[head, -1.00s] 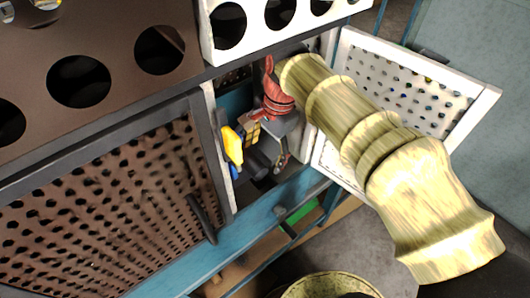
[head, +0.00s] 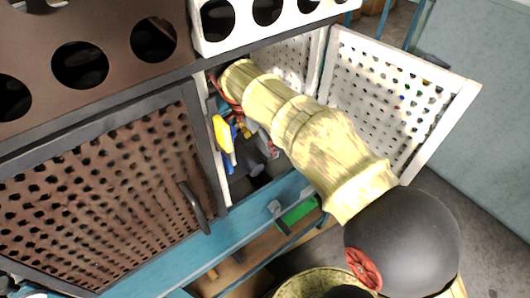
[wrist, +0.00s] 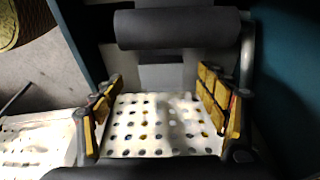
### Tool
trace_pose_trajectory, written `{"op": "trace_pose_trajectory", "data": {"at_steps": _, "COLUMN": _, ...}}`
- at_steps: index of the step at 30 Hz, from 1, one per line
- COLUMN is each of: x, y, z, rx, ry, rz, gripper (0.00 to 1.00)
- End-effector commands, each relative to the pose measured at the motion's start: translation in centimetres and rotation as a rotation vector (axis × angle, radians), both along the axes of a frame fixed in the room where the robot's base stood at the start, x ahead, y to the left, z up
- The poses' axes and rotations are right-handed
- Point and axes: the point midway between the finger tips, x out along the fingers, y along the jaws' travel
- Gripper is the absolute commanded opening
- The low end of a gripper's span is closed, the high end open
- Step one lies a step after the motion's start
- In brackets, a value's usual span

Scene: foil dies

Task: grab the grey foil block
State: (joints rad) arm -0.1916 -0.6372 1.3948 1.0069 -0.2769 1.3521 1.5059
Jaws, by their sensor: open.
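I cannot make out the grey foil block with certainty. In the wrist view a plain grey patch (wrist: 160,76) lies beyond the fingers, below a dark bar, and I cannot tell whether it is the block. My gripper (wrist: 160,100) is open, its yellow-padded fingers apart at left and right. Only a white perforated panel (wrist: 150,135) shows between them, with nothing held. In the head view my gripper (head: 252,148) is inside the open compartment, mostly hidden by my wood-patterned arm.
The white perforated door (head: 400,95) stands open to the right of my arm. A brown perforated door (head: 95,195) with a dark handle (head: 194,207) is shut at left. A yellow object (head: 223,135) is at the opening's left edge. A green item (head: 298,211) lies below the blue rail.

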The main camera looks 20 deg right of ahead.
Motion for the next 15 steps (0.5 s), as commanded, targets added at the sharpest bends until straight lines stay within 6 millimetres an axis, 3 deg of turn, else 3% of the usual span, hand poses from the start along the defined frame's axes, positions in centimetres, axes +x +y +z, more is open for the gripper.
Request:
{"op": "trace_pose_trajectory", "data": {"at_steps": 9, "x": 0.7, "y": -1.7, "z": -4.0, "rx": 0.001, "ry": 0.001, "rz": 0.0, "gripper": 0.74}}
{"op": "trace_pose_trajectory", "data": {"at_steps": 15, "x": 0.9, "y": -1.9, "z": -4.7, "rx": 0.002, "ry": -0.002, "rz": 0.001, "gripper": 0.74}}
